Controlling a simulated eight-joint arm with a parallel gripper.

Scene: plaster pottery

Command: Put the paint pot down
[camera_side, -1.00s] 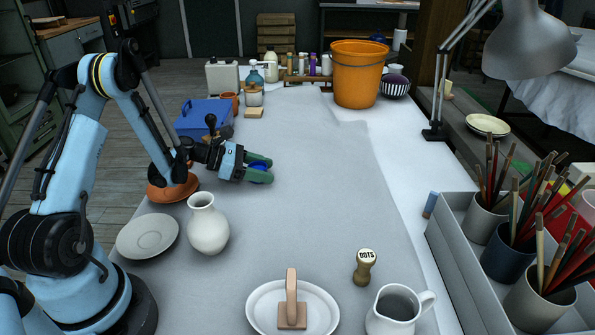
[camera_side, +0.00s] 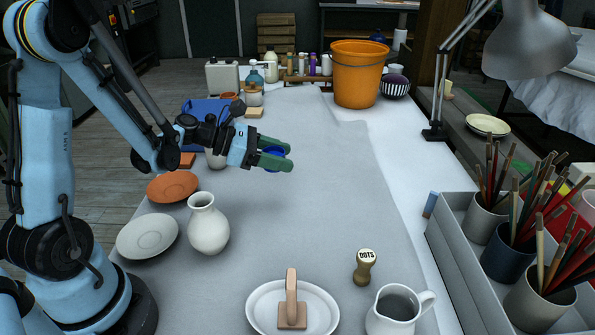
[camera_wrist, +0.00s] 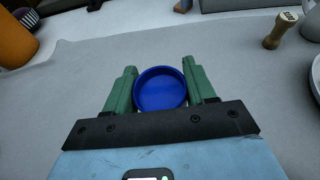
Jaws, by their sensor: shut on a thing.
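My gripper (camera_side: 276,161) has green fingers and is shut on a small round blue paint pot (camera_side: 272,152). The pot shows between the two fingers in the wrist view (camera_wrist: 160,89), with its round open top facing the camera. In the side view the fingers hide most of the pot. The gripper and pot are over the grey cloth (camera_side: 320,215) on the table, toward its far half. I cannot tell exactly how high the pot is above the cloth.
A white vase (camera_side: 208,228), an orange saucer (camera_side: 172,186) and a white saucer (camera_side: 147,236) stand at left. A stamp (camera_side: 365,268), a dish (camera_side: 262,300) and a jug (camera_side: 395,312) are in front. An orange bucket (camera_side: 358,75) stands at back. The cloth's middle is clear.

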